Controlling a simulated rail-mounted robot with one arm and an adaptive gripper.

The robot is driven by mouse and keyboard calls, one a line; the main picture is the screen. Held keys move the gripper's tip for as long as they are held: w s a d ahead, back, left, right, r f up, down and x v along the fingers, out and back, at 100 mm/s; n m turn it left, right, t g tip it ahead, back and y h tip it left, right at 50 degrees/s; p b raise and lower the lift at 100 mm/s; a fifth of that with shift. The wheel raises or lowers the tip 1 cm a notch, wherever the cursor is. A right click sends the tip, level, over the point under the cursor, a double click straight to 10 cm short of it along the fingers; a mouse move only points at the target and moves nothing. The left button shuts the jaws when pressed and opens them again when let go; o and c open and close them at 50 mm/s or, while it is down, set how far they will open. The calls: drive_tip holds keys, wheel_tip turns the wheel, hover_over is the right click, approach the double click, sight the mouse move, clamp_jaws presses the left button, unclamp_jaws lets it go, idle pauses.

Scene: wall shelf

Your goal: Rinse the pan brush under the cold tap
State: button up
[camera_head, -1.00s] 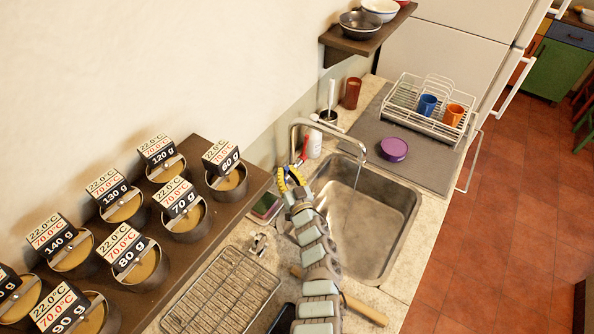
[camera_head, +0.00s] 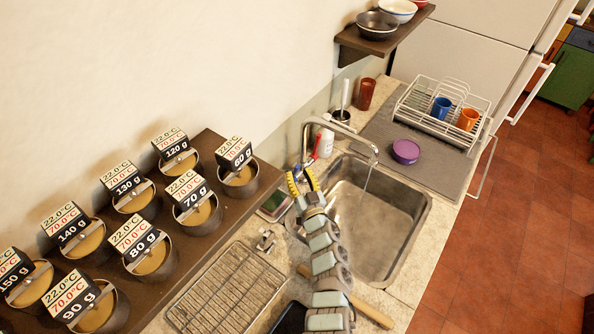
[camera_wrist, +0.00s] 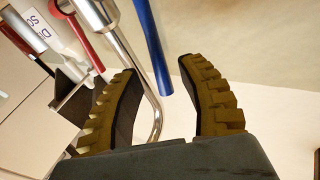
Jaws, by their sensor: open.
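My gripper (camera_head: 303,182) is open and empty beside the tap base, at the sink's left back corner. In the wrist view, a blue lever (camera_wrist: 152,45) shows between the lines of my open fingers (camera_wrist: 165,105), and a red lever (camera_wrist: 75,35) is to its left. The metal tap (camera_head: 340,127) arches over the sink (camera_head: 415,225). A thin water stream (camera_head: 366,181) falls from its spout. A wooden handle (camera_head: 371,312), probably the pan brush's, lies on the counter in front of the sink, partly hidden by my arm.
A purple round tub (camera_head: 405,151) sits on the grey mat right of the sink. A dish rack (camera_head: 440,122) holds a blue and an orange cup. A white-handled brush in a holder (camera_head: 343,100) and a brown cup (camera_head: 366,94) stand behind the tap. A wire rack (camera_head: 225,290) lies left.

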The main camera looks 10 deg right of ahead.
drive_tip(key=shift+v, duration=2.75)
drive_tip(key=o, duration=0.4)
